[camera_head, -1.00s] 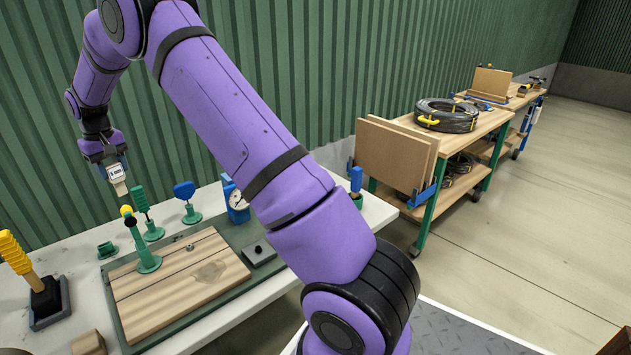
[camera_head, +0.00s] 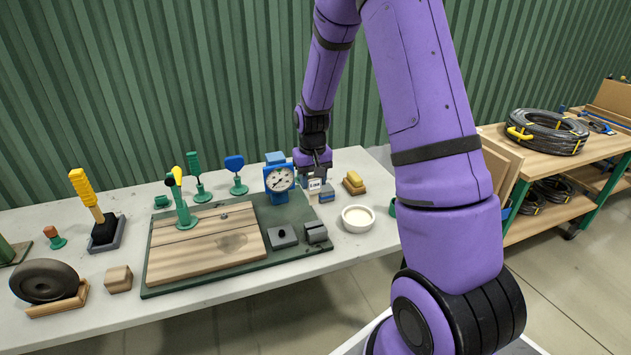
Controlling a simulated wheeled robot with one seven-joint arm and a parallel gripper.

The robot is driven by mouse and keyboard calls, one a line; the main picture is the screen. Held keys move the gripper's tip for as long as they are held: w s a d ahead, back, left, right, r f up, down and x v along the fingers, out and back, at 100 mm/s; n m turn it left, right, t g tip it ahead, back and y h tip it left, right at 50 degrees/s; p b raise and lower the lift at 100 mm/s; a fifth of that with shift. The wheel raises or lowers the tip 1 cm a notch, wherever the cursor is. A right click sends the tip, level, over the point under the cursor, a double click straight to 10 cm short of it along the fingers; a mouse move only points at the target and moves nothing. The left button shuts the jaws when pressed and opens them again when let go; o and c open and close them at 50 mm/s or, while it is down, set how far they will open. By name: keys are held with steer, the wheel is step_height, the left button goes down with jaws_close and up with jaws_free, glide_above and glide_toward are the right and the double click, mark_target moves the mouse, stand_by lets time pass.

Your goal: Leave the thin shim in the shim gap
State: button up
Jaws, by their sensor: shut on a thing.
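My gripper (camera_head: 315,172) points down over the back of the bench, just right of the blue dial gauge (camera_head: 279,179). It is shut on a pale thin shim with a white label (camera_head: 315,185); the label's print is too small to read surely. The shim's lower end is by a small blue-and-grey block (camera_head: 327,194), and I cannot tell whether they touch. Grey blocks (camera_head: 283,236) (camera_head: 316,232) sit on the right end of the green fixture plate (camera_head: 258,284). I cannot make out which opening is the shim gap.
A white bowl (camera_head: 358,218) and yellow-and-wood blocks (camera_head: 354,183) stand right of the gripper. Green and blue upright tools (camera_head: 236,172) stand left of the gauge. A wooden board (camera_head: 200,262) covers much of the plate. A hose coil (camera_head: 547,131) lies on the right-hand cart.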

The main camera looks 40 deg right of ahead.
mark_target(315, 201)
steer(key=shift+s+d+f, duration=0.1)
steer(key=shift+s+f, duration=0.15)
steer(key=shift+s, duration=0.25)
steer(key=shift+w+f, duration=0.1)
steer(key=shift+f, duration=2.75)
steer(key=shift+f, duration=0.15)
steer(key=shift+f, duration=0.45)
steer(key=shift+f, duration=2.1)
steer(key=o, duration=1)
step_height(315, 201, up, 11)
steer(key=shift+f, duration=0.1)
